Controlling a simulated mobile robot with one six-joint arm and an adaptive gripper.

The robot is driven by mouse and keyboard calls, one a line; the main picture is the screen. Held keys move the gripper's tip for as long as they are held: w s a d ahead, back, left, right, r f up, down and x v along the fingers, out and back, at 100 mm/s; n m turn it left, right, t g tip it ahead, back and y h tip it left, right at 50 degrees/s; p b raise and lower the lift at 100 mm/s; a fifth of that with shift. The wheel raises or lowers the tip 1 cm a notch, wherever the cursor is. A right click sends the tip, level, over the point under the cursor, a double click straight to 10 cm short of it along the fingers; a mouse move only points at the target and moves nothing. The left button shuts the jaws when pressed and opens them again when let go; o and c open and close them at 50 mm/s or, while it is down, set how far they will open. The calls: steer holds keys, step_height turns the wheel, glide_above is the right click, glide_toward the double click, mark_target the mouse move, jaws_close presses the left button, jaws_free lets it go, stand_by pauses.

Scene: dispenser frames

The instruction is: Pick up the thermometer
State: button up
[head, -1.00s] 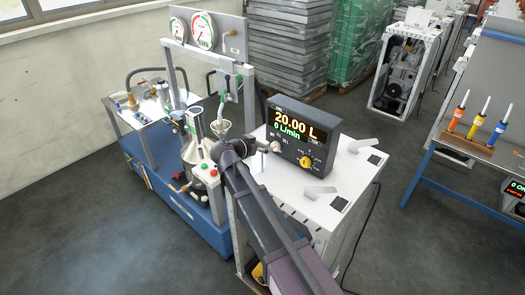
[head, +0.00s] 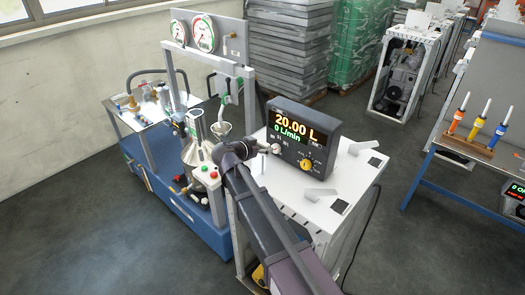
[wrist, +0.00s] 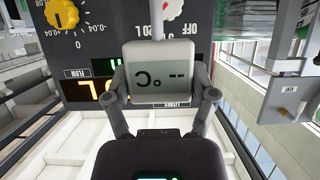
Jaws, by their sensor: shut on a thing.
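The thermometer (wrist: 157,57) shows in the wrist view as a pale grey box with a small display, seen upside down and reading "--" and °C. A thin pale stem runs from it to the top edge of the view. My gripper (wrist: 160,84) is shut on its body, one finger pressed on each side. In the head view my gripper (head: 270,148) is at the left front of the dark display unit, above the white cabinet; the thermometer cannot be made out clearly there.
The display unit (head: 303,135) reads 20.00 L and stands on the white cabinet (head: 300,195). A metal can (head: 197,155) and a funnel (head: 221,128) are left of my wrist. Open floor lies front left.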

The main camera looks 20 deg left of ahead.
steer(key=shift+r, duration=0.15)
step_height(320, 180, up, 2)
steer(key=shift+p, duration=1.15)
steer(key=shift+r+p, duration=0.8)
steer(key=shift+p, duration=0.05)
steer(key=s+d+r+p, duration=0.1)
steer(key=s+d, duration=0.1)
steer(key=s, duration=1.3)
steer(key=shift+s+d, duration=0.35)
steer(key=shift+s, duration=0.05)
step_height(320, 180, down, 20)
steer(key=b, duration=2)
steer(key=shift+f, duration=0.15)
steer(key=shift+a, duration=0.1)
